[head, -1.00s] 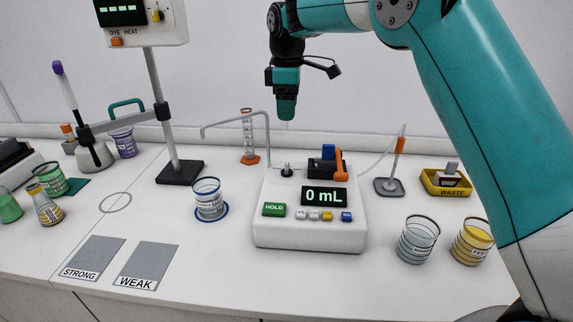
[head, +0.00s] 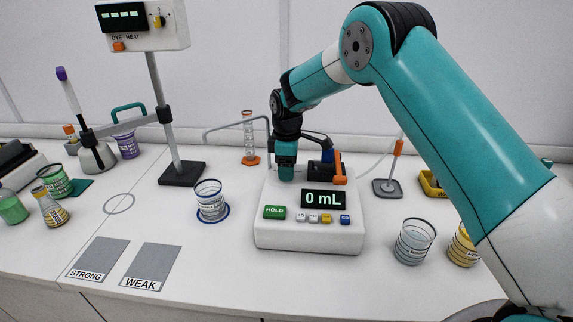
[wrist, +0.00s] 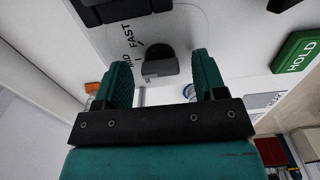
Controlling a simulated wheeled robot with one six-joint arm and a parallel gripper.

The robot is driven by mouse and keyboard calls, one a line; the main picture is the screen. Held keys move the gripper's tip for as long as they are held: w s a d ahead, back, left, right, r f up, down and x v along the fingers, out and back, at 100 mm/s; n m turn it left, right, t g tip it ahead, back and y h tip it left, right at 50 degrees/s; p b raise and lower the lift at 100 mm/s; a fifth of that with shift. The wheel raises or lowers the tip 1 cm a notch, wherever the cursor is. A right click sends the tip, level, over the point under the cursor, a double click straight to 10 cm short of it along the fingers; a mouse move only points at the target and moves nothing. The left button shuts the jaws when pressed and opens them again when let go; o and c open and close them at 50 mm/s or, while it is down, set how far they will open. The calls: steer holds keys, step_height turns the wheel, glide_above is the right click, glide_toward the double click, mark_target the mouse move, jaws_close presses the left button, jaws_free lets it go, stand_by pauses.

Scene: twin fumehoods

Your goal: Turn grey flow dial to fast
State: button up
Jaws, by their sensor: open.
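The grey flow dial (wrist: 160,66) shows in the wrist view as a dark knob on the white pump box, with the word FAST and other partly hidden labels around it. The exact pointer setting cannot be told. My gripper (wrist: 161,63) is open, with one teal finger on each side of the dial; contact cannot be seen. In the head view my gripper (head: 286,176) points down at the back left of the white pump box (head: 300,236) and hides the dial. The box display (head: 323,198) reads 0 mL.
A green HOLD button (head: 274,212) and several small buttons are on the box front. A thin grey spout (head: 235,124) arches at the left. A beaker (head: 211,203) stands left, another (head: 414,242) right.

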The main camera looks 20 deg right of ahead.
steer(key=c, duration=0.9)
steer(key=shift+c, duration=0.2)
steer(key=shift+m, duration=0.3)
steer(key=m, duration=0.4)
steer(key=shift+r, duration=0.1)
steer(key=m, duration=0.5)
steer(key=shift+w, duration=0.1)
steer(key=shift+m+b, duration=0.3)
steer(key=shift+m, duration=0.1)
steer(key=o, duration=0.9)
